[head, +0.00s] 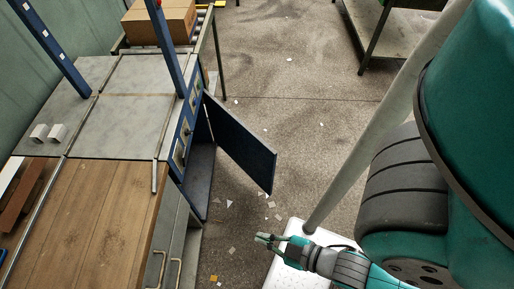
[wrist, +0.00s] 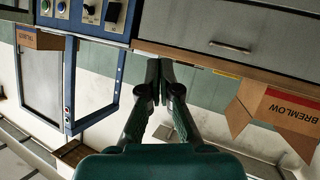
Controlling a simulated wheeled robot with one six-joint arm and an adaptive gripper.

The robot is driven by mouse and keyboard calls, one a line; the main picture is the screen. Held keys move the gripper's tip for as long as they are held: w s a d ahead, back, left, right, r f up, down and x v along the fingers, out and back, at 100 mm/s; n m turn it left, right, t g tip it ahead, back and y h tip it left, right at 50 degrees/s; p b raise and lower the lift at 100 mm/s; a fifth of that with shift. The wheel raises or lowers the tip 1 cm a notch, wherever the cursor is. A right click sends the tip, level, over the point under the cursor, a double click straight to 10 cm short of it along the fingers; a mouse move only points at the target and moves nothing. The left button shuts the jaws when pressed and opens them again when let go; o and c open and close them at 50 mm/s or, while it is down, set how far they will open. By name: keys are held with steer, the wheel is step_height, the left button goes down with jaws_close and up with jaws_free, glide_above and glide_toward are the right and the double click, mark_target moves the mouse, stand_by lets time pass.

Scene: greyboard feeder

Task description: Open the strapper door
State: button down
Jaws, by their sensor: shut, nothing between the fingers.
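The strapper (head: 125,125) stands at the left in the head view, with a grey top and a blue arch and front. Its dark blue door (head: 240,145) is swung out from the front over the floor, and a dark opening shows behind it. My gripper (head: 268,239) is below and to the right of the door in the picture, apart from it. In the wrist view my gripper (wrist: 160,72) has its fingers together, with nothing between them. That view is upside down and shows the strapper's blue arch (wrist: 68,85) and control panel (wrist: 90,14). I cannot make out the door there.
A wooden worktop (head: 85,215) with handled fronts adjoins the strapper. A cardboard box (head: 160,22) sits on the conveyor behind. Paper scraps (head: 230,203) litter the floor. Open floor (head: 300,120) lies right of the door. A grey table (head: 390,30) stands at the back.

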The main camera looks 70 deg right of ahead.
steer(key=w+d+f+n+g+h, duration=0.1)
steer(key=w+d+f+n+g, duration=0.2)
steer(key=f, duration=0.4)
steer(key=w+d+f+n+g+h, duration=0.1)
steer(key=w+d+f+n, duration=0.1)
steer(key=w+f, duration=0.35)
steer(key=n+g+h, duration=0.6)
steer(key=g, duration=0.7)
glide_toward(263, 146)
step_height(263, 146, down, 5)
steer(key=s+d, duration=0.1)
steer(key=d, duration=0.2)
steer(key=shift+s+d, duration=0.4)
steer(key=shift+d, duration=0.2)
steer(key=shift+d, duration=0.1)
